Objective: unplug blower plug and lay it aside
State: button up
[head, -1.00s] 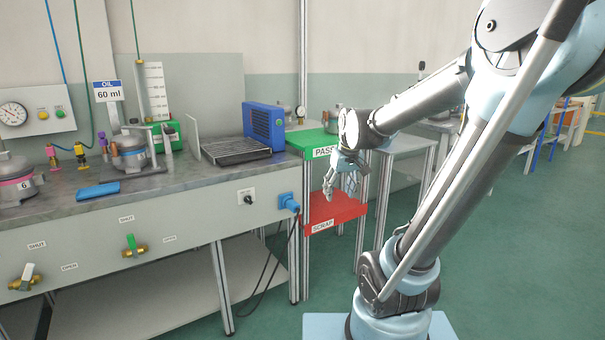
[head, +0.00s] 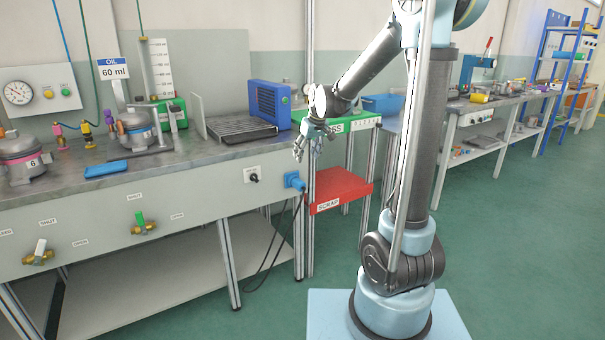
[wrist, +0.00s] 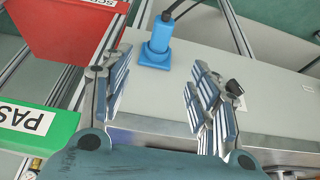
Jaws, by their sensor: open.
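The blue blower plug (head: 297,182) sits in its blue socket (head: 289,179) on the front panel of the bench, near the right end. A dark cable hangs down from it. The plug also shows in the wrist view (wrist: 161,32), upper middle, with the socket base (wrist: 154,57) flat on the panel. My gripper (head: 307,150) is open and empty, above and slightly right of the plug in the head view. In the wrist view my gripper (wrist: 158,95) has its fingers spread wide, with the plug beyond the gap between them, not touched.
A black switch knob (head: 254,178) is left of the socket; it is near one finger in the wrist view. The red scrap shelf (head: 340,187) and green pass shelf (head: 362,123) stand right of the bench. The blue blower (head: 270,105) is on the bench top.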

aim_at(300, 182)
jog(key=x, duration=1.6)
jog(key=shift+s, duration=0.1)
grip_shut()
jog(key=c, duration=1)
grip_release()
grip_shut()
jog(key=shift+d, duration=0.1)
jog(key=shift+s+d, duration=0.15)
jog(key=shift+s, duration=0.15)
jog(key=shift+s+d, duration=0.6)
jog(key=shift+s, duration=0.3)
jog(key=shift+s+d, duration=0.6)
jog(key=shift+s, duration=0.35)
